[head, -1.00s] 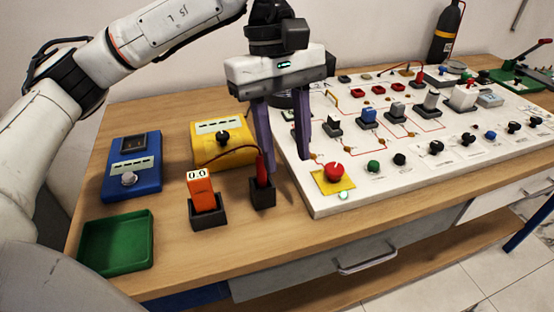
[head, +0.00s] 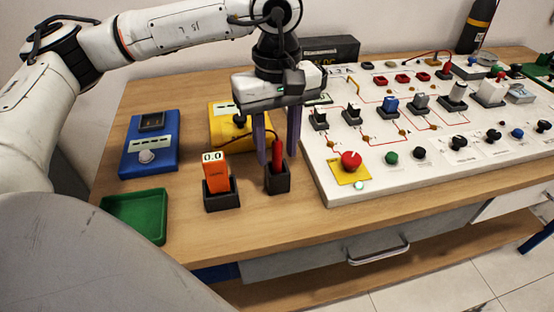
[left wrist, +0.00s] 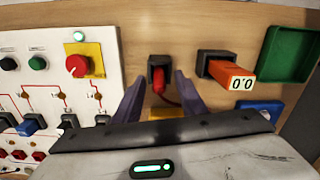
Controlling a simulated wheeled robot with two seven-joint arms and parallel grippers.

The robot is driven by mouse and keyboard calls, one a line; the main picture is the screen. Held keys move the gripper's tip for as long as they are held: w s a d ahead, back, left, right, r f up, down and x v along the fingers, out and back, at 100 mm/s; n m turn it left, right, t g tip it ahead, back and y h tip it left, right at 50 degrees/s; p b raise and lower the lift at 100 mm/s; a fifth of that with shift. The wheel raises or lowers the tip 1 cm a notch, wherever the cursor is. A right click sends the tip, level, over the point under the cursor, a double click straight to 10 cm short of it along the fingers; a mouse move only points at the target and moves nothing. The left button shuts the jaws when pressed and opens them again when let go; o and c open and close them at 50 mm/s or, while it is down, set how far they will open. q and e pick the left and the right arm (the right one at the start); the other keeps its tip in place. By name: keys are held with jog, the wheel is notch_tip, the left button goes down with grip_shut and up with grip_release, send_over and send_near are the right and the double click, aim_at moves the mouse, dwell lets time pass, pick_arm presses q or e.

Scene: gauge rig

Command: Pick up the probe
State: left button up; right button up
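The red probe (head: 277,154) stands upright in a small black holder (head: 278,183) on the wooden table, with a dark red lead running from it towards the yellow box. My left gripper (head: 277,160) is open and points down, with its two purple fingers around the probe's upper part. In the left wrist view the probe (left wrist: 160,84) and its holder (left wrist: 157,63) lie between the open fingers (left wrist: 159,85), with space on both sides. Contact is not visible. My right gripper is not in view.
An orange meter reading 0.0 (head: 216,174) stands in a black holder just left of the probe. The yellow box (head: 226,133) is behind. A green tray (head: 137,216) and blue box (head: 150,150) are left. The white panel (head: 335,188) stands close on the right.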

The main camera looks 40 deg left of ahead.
pick_arm(q)
jog(key=shift+f, duration=0.25)
grip_shut()
